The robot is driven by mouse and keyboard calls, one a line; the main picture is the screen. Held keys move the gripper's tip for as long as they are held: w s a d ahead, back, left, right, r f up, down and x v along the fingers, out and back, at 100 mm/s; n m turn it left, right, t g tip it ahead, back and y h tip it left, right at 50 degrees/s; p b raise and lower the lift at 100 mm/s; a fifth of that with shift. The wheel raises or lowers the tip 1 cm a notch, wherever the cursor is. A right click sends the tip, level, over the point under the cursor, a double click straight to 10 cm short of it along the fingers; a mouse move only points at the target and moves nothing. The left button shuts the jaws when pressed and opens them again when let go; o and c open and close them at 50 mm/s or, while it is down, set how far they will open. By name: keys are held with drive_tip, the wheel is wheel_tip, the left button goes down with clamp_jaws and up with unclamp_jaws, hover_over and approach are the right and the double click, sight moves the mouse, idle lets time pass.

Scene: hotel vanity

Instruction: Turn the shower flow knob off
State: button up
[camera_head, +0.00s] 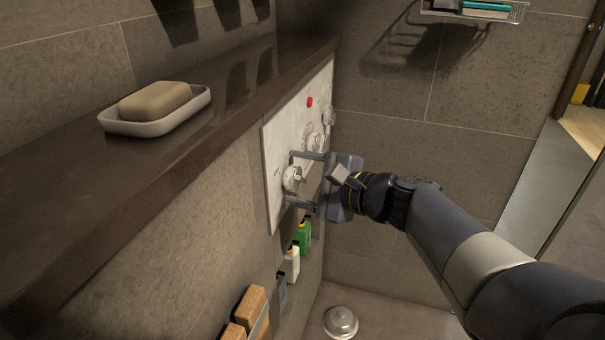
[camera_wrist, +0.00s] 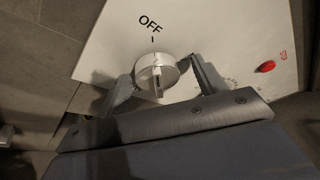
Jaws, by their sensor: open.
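The silver round knob (camera_head: 292,179) sits on the white control panel (camera_head: 273,150) on the wall. In the wrist view the knob (camera_wrist: 157,76) has a raised grip bar running roughly up and down in the picture. The word OFF (camera_wrist: 150,23) and a short mark are printed above it. My gripper (camera_head: 291,177) is open, with its two fingers on opposite sides of the knob, around it. In the wrist view my gripper (camera_wrist: 165,72) has one finger on each side of the knob. I cannot tell whether either finger touches it.
Another knob (camera_head: 314,141) and a red button (camera_head: 309,102) are farther along the panel. A dark ledge (camera_head: 60,215) above holds a soap dish (camera_head: 155,126) with soap. Small bottles (camera_head: 303,238) and wooden-looking blocks (camera_head: 250,312) are below the panel. Open room lies right of the panel.

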drive_tip(key=shift+s, duration=0.1)
drive_tip(key=p+v, duration=0.2)
drive_tip(key=v, duration=0.8)
drive_tip(key=shift+s+d, duration=0.25)
drive_tip(key=shift+w+a+r, duration=0.1)
drive_tip(key=b+x, duration=0.2)
drive_tip(key=x, duration=0.7)
drive_tip(key=shift+w+a+f, duration=0.15)
drive_tip(key=shift+a+f, duration=0.05)
drive_tip(key=shift+f, duration=0.05)
drive_tip(key=shift+w+a, duration=0.35)
drive_tip(key=shift+a, duration=0.1)
